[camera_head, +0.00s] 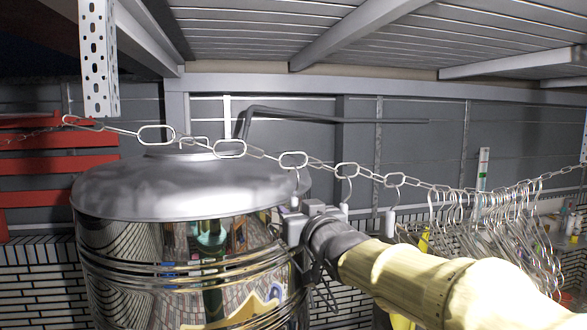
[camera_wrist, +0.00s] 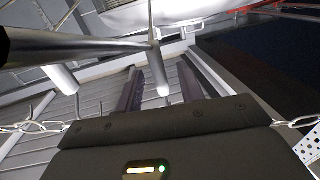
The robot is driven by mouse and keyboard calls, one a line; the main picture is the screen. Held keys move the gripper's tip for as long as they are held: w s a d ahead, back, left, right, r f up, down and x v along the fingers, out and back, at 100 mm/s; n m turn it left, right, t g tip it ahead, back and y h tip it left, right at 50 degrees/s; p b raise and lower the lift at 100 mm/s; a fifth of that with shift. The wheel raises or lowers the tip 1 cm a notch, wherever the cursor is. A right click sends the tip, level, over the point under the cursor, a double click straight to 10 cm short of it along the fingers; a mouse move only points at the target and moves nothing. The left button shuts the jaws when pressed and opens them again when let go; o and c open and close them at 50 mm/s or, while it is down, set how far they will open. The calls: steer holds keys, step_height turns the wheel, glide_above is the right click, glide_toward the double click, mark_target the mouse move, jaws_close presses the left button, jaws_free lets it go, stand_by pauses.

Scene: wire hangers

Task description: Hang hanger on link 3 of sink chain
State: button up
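The chain (camera_head: 230,148) runs across the head view, in front of the metal tank's lid and down to the right. Single hooks with pale cylindrical stems hang from it: one (camera_head: 294,200) by my gripper, one (camera_head: 347,190) just right, and one (camera_head: 391,222) further right. My gripper (camera_head: 298,212) is just below the chain at the tank's right side. In the wrist view its two dark fingers (camera_wrist: 161,88) stand apart, with a pale stem (camera_wrist: 168,78) between or behind them; contact cannot be told. Another stem (camera_wrist: 62,80) is to the left. Link 3 is not marked.
The shiny metal tank (camera_head: 190,265) stands close to my gripper on the left. Several wire hangers (camera_head: 490,235) hang bunched at the right. A perforated post (camera_head: 98,55) and red slats (camera_head: 50,165) are at the left. Chain pieces show at both sides of the wrist view.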

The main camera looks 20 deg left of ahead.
steer(key=b+v, duration=0.1)
steer(key=v, duration=1.6)
steer(key=shift+s+b, duration=0.15)
steer(key=shift+b, duration=0.2)
steer(key=shift+d, duration=0.1)
